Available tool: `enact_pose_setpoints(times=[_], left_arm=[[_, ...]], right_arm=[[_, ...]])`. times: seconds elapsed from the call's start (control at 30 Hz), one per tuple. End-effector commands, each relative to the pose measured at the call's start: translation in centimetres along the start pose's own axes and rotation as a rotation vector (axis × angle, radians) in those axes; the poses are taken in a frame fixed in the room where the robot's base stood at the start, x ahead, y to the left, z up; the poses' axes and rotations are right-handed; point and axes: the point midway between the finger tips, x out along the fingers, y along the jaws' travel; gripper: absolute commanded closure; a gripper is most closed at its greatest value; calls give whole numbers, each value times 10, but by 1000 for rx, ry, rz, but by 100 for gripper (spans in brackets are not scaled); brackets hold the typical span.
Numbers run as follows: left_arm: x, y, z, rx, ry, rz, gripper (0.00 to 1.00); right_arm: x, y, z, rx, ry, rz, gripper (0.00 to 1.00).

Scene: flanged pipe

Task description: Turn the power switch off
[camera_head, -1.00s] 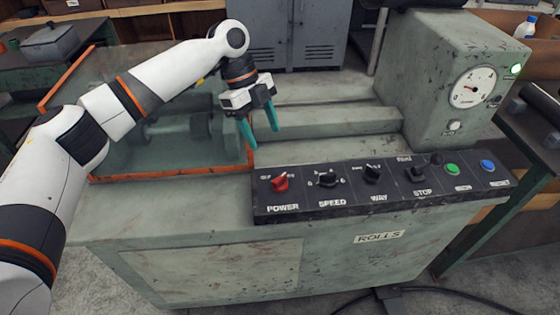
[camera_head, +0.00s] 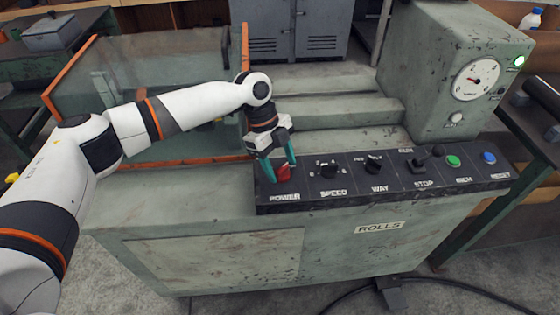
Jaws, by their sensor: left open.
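The red power switch (camera_head: 284,173) is a knob above the word POWER at the left end of the black control panel (camera_head: 400,189). My left gripper (camera_head: 281,172) is open, with its teal fingers pointing down on either side of the red knob. The fingers and gripper body partly hide the knob and its position marks, so its setting and any finger contact cannot be told. My right gripper is not in view.
To the right on the panel are the black speed (camera_head: 328,171), way (camera_head: 374,165) and stop (camera_head: 420,162) controls, then a green button (camera_head: 453,161) and a blue button (camera_head: 488,158). A gauge housing (camera_head: 440,80) with a lit green lamp (camera_head: 519,60) stands behind. A glass guard (camera_head: 150,85) stands left.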

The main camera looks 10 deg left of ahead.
Motion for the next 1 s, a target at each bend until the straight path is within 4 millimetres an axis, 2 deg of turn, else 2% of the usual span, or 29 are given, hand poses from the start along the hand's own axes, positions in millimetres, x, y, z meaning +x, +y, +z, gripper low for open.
enact_pose_setpoints(times=[0.07,0.33,0.67,1.0], left_arm=[[0,0,0,0,0,0,40],[0,0,0,0,0,-1,84],[-3,-1,1,-44,-2,16,85],[-5,-3,4,-259,-4,103,85]], right_arm=[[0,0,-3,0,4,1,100],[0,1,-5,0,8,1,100],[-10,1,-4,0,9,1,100],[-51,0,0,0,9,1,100]])
